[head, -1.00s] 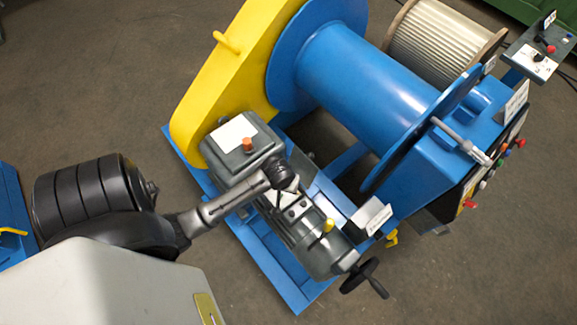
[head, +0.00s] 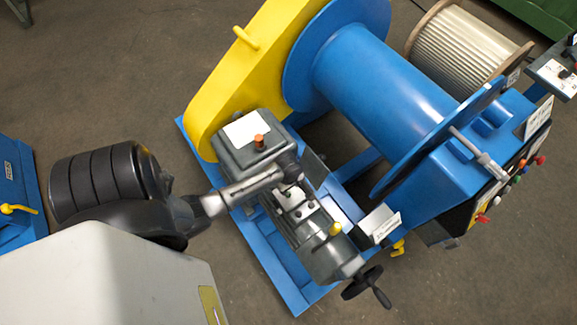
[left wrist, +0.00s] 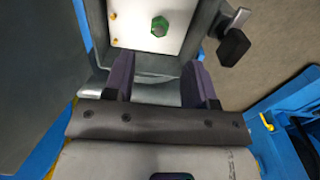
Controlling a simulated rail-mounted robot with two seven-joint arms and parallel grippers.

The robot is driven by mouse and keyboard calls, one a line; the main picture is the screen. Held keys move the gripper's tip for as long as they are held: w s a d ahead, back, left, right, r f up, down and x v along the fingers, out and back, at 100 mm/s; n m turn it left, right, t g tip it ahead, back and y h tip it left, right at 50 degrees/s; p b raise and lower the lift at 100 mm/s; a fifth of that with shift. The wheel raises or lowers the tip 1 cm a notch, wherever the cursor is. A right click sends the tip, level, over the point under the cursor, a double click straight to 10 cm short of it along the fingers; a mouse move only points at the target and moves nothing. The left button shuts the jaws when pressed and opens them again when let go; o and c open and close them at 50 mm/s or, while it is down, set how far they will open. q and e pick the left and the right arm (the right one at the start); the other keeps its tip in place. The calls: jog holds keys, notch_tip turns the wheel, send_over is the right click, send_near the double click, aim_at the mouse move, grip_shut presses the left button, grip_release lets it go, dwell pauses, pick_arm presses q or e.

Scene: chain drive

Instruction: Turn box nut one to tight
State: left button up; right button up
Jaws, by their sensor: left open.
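A green hex nut (left wrist: 160,26) stands on a white plate (left wrist: 185,15) inside a grey box frame in the left wrist view. I cannot read a number on it, so I cannot tell whether it is box nut one. My left gripper (left wrist: 158,62) is open, with its two dark purple fingers apart and nothing between them. The nut lies beyond the fingertips, roughly centred on the gap. My right gripper is in neither view.
A grey gearbox with an orange cap (head: 260,141) stands beside the yellow guard (head: 225,90). The blue drum (head: 390,85) is behind it. A black handwheel (head: 362,282) is in front. A black knob (left wrist: 233,47) sits right of the fingers. Floor is clear at lower right.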

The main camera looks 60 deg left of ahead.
aim_at(289, 195)
pick_arm(q)
notch_tip(289, 195, down, 7)
jog(key=shift+f+b, duration=0.1)
jog(key=shift+b, duration=1.15)
jog(key=shift+f, duration=0.65)
jog(key=c, duration=0.9)
